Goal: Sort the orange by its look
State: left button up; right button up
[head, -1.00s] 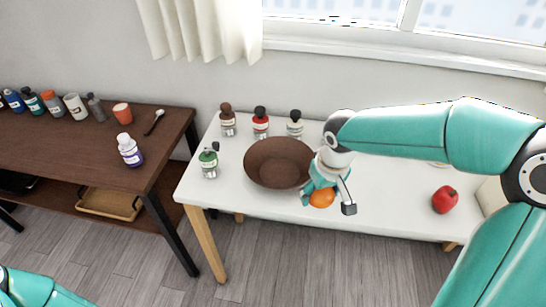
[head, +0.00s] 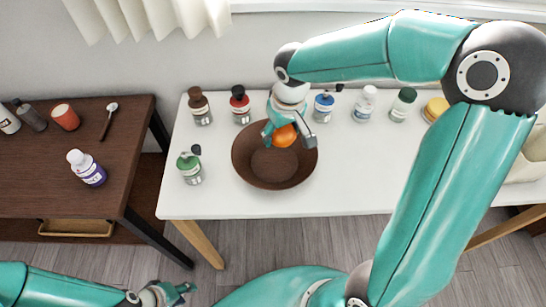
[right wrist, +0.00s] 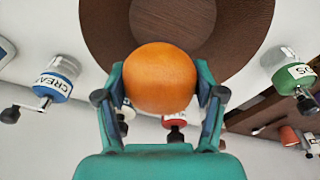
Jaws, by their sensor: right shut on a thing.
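My right gripper (head: 289,138) is shut on the orange (head: 285,135), with a finger on each side of it. The right wrist view also shows the orange (right wrist: 160,78) between the two fingers (right wrist: 160,95). In the head view the orange overlaps the far part of the brown bowl (head: 245,172) on the white table; it appears held above the bowl. The bowl (right wrist: 105,30) lies beyond the orange in the right wrist view. The orange's visible skin looks evenly orange. My left gripper (head: 172,292) is low at the front, away from the tables, its jaws too small to judge.
Several bottles stand around the bowl on the white table (head: 350,180), including a green-labelled one (head: 190,167) at left and a red one (head: 240,104) behind. A dark table (head: 40,165) at left holds a white-and-purple bottle (head: 87,168), an orange cup (head: 65,117) and a spoon (head: 108,120).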

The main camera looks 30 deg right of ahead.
jog(key=shift+f+b, duration=1.35)
jog(key=shift+f, duration=0.9)
jog(key=o, duration=1.4)
jog(key=shift+c, duration=0.2)
jog(key=r, duration=0.4)
jog(key=s+r, duration=0.1)
jog(key=r, duration=0.7)
jog(key=shift+s+a, duration=0.1)
jog(key=shift+s, duration=0.25)
jog(key=shift+f, duration=0.1)
